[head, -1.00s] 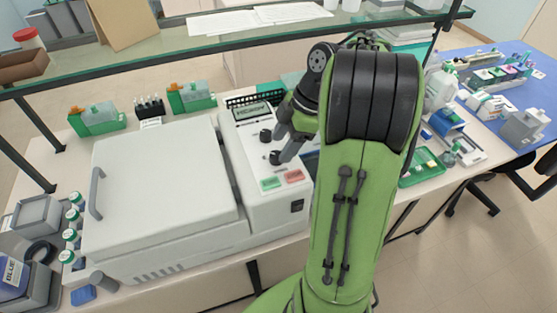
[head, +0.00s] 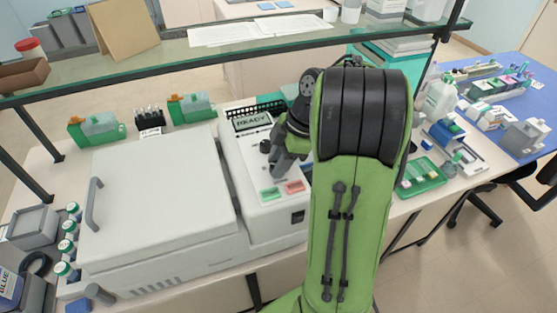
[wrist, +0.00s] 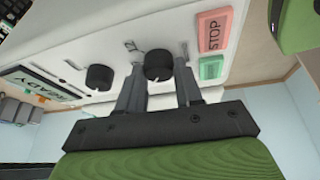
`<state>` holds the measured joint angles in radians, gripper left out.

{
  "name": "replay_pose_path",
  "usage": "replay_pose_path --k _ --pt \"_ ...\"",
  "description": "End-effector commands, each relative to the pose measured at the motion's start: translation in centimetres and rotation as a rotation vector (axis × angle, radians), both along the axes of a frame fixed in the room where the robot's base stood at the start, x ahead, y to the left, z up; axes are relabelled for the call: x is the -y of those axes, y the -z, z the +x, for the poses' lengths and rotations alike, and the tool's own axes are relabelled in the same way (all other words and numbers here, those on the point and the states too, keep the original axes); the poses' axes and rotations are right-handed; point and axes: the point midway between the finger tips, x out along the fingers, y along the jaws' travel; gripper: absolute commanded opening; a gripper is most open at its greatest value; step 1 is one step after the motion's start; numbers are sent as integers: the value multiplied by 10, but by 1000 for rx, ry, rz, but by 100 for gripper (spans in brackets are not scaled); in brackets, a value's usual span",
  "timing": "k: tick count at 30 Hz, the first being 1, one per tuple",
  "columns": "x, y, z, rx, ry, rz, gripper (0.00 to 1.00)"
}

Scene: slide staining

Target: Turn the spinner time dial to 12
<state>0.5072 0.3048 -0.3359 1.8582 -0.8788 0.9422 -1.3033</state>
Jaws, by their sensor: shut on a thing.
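The spinner (head: 160,200) is a large white machine with a closed lid and a control panel (head: 240,160) on its right side. Two black dials sit on the panel. In the wrist view my gripper (wrist: 159,73) has one finger on each side of the dial nearer the buttons (wrist: 158,62) and is shut on it. The other dial (wrist: 98,77) is free and also shows in the head view (head: 265,146). My gripper (head: 277,167) hides the held dial there. Dial labels are too small to read. The display (wrist: 42,84) reads READY.
A red STOP button (wrist: 213,33) and a green button (wrist: 211,67) lie close beside the held dial. A glass shelf (head: 200,55) runs above the back of the bench. Green-lidded bottles (head: 66,246) stand left, and a green tray (head: 420,176) lies right.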

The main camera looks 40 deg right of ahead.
Motion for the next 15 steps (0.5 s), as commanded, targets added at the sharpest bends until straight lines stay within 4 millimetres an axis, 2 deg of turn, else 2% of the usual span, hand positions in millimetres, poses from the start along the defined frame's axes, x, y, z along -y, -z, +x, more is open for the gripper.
replay_pose_path --k 8,15 --pt "0 1 0 4 80 0 4" --pt "-2 1 0 8 258 -1 4"
